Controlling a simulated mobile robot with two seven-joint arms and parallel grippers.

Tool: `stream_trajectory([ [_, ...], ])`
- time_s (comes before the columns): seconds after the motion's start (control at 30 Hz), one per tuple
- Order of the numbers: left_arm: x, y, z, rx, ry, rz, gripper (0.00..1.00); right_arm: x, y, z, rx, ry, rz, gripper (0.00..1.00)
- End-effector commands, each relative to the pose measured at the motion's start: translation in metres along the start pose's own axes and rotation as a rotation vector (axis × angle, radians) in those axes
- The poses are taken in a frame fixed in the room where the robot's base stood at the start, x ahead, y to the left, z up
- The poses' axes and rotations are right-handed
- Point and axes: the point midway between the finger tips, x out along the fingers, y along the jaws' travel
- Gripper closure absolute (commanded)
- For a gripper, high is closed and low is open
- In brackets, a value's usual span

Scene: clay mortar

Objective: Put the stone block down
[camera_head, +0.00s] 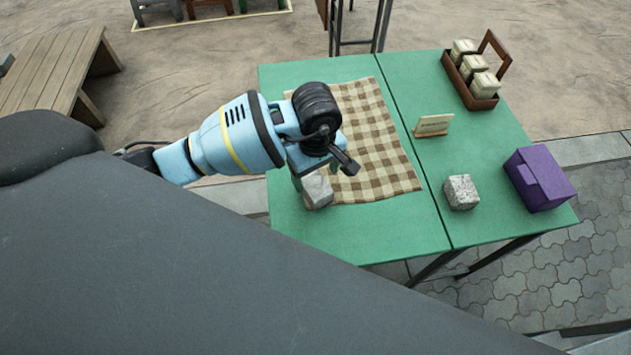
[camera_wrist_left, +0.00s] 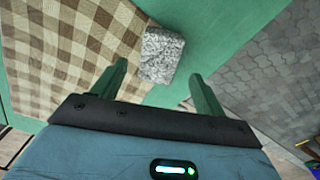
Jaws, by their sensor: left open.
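A grey stone block (camera_head: 317,191) rests on the green table (camera_head: 385,238), at the near edge of a brown checked cloth. In the left wrist view the speckled block (camera_wrist_left: 160,55) lies just ahead of the fingertips, between their lines, beside the cloth (camera_wrist_left: 70,45). My left gripper (camera_head: 315,177) is open at the block, pointing down at it. In the wrist view a gap shows between the block and each green finger, so the gripper (camera_wrist_left: 159,72) does not hold it. My right gripper is not in view.
A second speckled stone block (camera_head: 461,192) sits to the right, near a purple box (camera_head: 539,180). A small sign (camera_head: 433,125) and a wooden caddy (camera_head: 470,82) with packets stand farther back. Green surface is clear between the cloth (camera_head: 375,145) and the second block.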

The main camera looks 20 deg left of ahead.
Motion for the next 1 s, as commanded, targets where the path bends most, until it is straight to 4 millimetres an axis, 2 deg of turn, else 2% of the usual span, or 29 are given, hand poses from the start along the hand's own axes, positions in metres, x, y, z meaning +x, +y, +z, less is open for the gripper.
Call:
stream_trajectory([
  [0.03,-0.013,0.001,-0.001,0.002,0.005,0.005,0.27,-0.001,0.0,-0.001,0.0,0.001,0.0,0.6],
  [0.2,-0.043,0.001,-0.001,0.002,0.003,0.003,0.27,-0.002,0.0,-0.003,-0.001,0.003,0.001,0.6],
  [0.4,-0.062,0.0,0.0,0.0,0.001,0.001,0.27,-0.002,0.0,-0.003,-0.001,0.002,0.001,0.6],
  [1.0,-0.066,0.0,0.0,0.0,0.0,-0.001,0.27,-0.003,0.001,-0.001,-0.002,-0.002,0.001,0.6],
])
